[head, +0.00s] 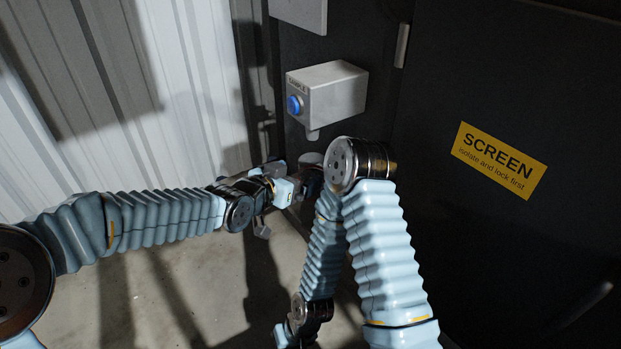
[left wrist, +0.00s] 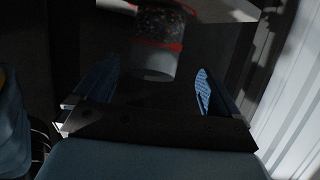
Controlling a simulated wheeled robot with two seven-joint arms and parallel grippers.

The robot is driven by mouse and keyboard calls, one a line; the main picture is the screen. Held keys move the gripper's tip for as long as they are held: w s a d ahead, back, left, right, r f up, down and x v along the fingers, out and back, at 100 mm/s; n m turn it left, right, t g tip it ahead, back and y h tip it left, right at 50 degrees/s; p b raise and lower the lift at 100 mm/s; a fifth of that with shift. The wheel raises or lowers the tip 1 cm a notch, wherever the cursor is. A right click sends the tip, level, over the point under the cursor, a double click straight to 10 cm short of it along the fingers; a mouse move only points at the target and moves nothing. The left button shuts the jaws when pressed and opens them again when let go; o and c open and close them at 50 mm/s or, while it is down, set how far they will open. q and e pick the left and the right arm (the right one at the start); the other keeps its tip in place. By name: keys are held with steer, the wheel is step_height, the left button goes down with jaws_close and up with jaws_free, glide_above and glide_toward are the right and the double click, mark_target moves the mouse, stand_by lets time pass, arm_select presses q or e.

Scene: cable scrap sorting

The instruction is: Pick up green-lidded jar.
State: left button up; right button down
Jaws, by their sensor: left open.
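In the left wrist view a jar-like container (left wrist: 158,22) with dark grainy contents, red bands and a pale grey end stands ahead of my fingers. No green lid shows on it; its top is cut off by the picture edge. My left gripper (left wrist: 156,70) is open, its two blue-padded fingers apart on either side of the container's pale end, with nothing clamped. In the head view my left gripper (head: 279,192) is below the sample box, near the dark cabinet. My arm parts hide most of that spot, so I cannot make out the jar clearly there.
A grey sample box (head: 335,93) with a blue button (head: 294,104) and a spout juts from the dark cabinet (head: 480,70). A yellow SCREEN sign (head: 499,160) is at right. A corrugated wall (head: 170,60) stands at left. My right arm's elbow is close to my left gripper.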

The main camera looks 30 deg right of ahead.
mark_target(319, 165)
arm_select(q)
steer(key=x, duration=0.6)
steer(key=shift+s+d+r, duration=0.25)
steer(key=shift+d, duration=0.15)
steer(key=shift+r, duration=0.1)
steer(key=c, duration=1.3)
